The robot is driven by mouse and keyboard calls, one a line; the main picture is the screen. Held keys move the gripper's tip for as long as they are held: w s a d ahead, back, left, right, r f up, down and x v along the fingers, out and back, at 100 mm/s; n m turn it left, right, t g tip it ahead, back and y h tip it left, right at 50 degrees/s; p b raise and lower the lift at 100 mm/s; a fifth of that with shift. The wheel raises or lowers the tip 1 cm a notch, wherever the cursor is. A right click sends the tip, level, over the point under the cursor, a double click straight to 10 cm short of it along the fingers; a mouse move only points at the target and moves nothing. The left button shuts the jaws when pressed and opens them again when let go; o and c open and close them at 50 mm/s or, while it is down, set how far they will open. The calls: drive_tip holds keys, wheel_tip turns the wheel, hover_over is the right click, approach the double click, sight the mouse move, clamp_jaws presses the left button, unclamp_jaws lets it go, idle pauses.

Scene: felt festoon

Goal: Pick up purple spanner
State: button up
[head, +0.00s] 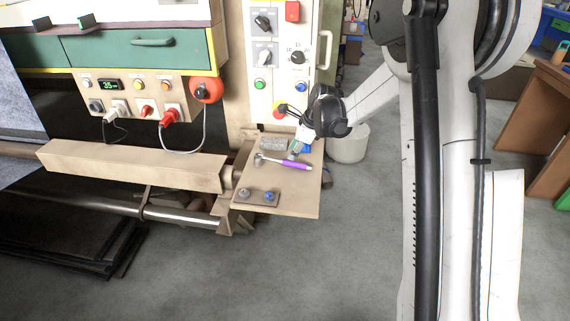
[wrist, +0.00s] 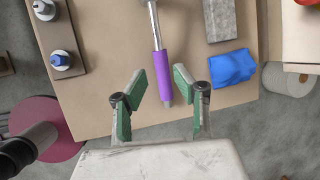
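The purple spanner (head: 288,163) lies on a small beige shelf (head: 300,199) on the machine's side, its metal head toward the left and its purple handle toward the right. In the wrist view the purple handle (wrist: 162,75) points down toward my gripper, and the metal shaft runs up out of the frame. My gripper (wrist: 157,80) is open, its green-padded fingers apart and nothing between them but the area near the handle's end. In the head view my gripper (head: 299,147) is just behind the handle, above the shelf. I cannot tell its exact height.
A blue object (wrist: 232,69) and a grey block (wrist: 221,20) lie right of the handle in the wrist view. A plate with two bolts (head: 257,196) sits at the shelf's front left. The machine's control panel (head: 281,60) rises behind the shelf.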

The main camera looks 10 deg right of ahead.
sight(287, 161)
drive_tip(key=shift+x, duration=3.55)
clamp_jaws()
